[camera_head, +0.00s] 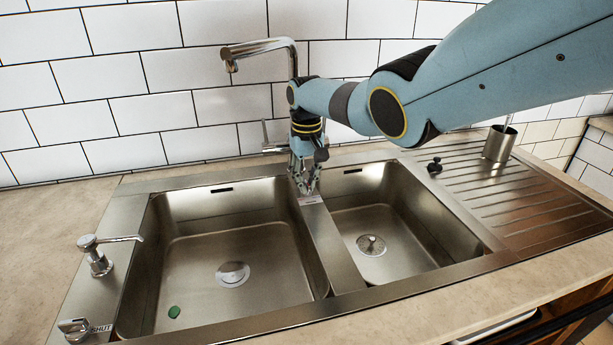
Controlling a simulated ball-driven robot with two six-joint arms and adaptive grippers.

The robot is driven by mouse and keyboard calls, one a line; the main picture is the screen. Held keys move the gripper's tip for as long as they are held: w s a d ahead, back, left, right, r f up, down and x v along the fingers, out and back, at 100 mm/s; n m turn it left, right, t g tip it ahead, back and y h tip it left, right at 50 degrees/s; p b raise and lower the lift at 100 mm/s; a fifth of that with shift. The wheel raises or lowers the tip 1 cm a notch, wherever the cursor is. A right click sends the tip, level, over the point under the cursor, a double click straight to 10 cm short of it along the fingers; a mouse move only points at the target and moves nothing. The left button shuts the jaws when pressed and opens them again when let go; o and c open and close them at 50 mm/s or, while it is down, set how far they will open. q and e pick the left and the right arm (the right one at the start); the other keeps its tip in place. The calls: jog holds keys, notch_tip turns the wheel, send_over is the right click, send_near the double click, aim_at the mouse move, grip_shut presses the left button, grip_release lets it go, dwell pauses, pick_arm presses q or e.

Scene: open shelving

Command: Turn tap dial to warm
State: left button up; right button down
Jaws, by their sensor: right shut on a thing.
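The chrome tap (258,47) rises behind the sink, its spout reaching left over the large basin. A side lever (266,132) shows low on its column. My right gripper (306,190) points down at the steel strip between the two basins, in front of the tap. Its fingers are closed around a small dial, which they almost wholly hide. A small label plate (311,200) lies at the fingertips; its text is too small to read. The dial's setting cannot be seen. My left gripper is not in view.
The large left basin (195,265) holds a small green item (174,312). The smaller basin (405,255) is empty. A soap dispenser (98,258) and a labelled knob (75,328) stand on the left rim. A metal cup (499,144) stands on the ribbed drainboard (520,205).

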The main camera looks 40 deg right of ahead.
aim_at(307, 182)
jog(key=shift+r+m, duration=0.1)
jog(key=shift+m, duration=0.5)
jog(key=c, duration=1.4)
grip_release()
notch_tip(307, 182, up, 12)
